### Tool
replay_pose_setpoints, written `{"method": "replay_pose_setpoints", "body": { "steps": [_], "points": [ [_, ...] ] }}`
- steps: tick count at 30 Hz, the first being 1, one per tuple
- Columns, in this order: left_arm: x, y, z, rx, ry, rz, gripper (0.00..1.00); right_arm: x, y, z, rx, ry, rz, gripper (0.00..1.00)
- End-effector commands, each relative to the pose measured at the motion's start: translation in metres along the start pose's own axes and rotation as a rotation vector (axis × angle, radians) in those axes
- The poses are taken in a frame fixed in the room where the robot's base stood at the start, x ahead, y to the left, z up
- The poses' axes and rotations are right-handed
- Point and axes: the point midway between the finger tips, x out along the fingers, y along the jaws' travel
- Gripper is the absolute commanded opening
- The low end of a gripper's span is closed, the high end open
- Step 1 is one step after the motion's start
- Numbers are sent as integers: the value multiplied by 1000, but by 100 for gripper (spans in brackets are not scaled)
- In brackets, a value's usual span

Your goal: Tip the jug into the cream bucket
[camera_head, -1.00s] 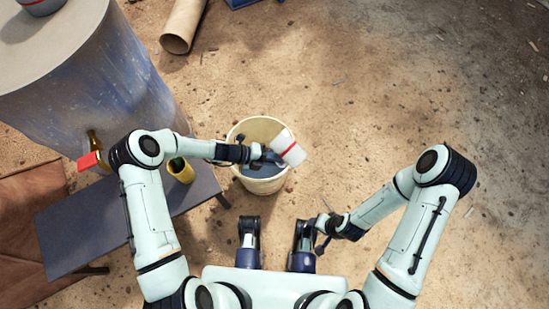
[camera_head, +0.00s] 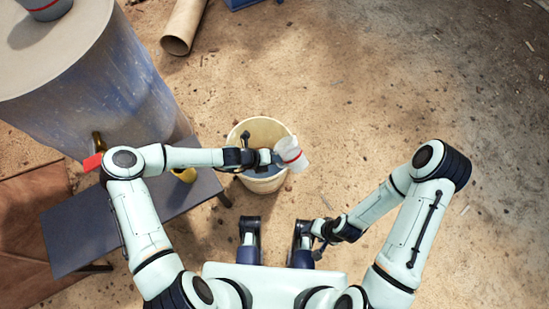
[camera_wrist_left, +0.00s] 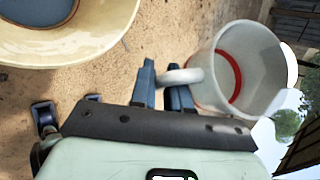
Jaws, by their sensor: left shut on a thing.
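The jug (camera_head: 291,152) is white and translucent with a red band. My left gripper (camera_head: 268,157) is shut on its handle, which also shows between the fingers in the left wrist view (camera_wrist_left: 181,77). The jug is tilted at the right rim of the cream bucket (camera_head: 245,131), partly over it. In the left wrist view the jug's open mouth faces right and no contents show inside. The bucket stands upright on the ground with a grey-blue surface inside; its rim is at upper left in the wrist view (camera_wrist_left: 110,42). My right gripper (camera_head: 319,247) is low, away from both; its fingers are unclear.
A large blue-grey drum (camera_head: 105,95) stands left, with a grey red-banded vessel (camera_head: 45,8) on top. A dark bench (camera_head: 105,225) holds a yellow can (camera_head: 186,175), partly hidden by my arm. A cardboard tube (camera_head: 184,26) lies behind. Ground at right is clear.

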Motion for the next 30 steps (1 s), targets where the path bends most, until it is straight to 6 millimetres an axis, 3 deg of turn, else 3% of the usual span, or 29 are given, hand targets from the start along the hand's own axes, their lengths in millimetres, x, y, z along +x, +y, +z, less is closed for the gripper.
{"method": "replay_pose_setpoints", "body": {
  "steps": [3, 11, 22, 30],
  "points": [
    [-3, 0, 2, 33, -31, 31, 0, 5, 1, -7, 1, 17, -1, 59],
    [-7, -7, 3, 193, -155, 174, 0, -5, -2, 7, -2, -20, -2, 59],
    [-11, -11, 5, 483, -384, 447, 0, -7, -2, 9, -2, -26, -1, 59],
    [-14, -10, 7, 529, -427, 500, 0, -7, -2, 9, -2, -25, -1, 59]
  ]
}}
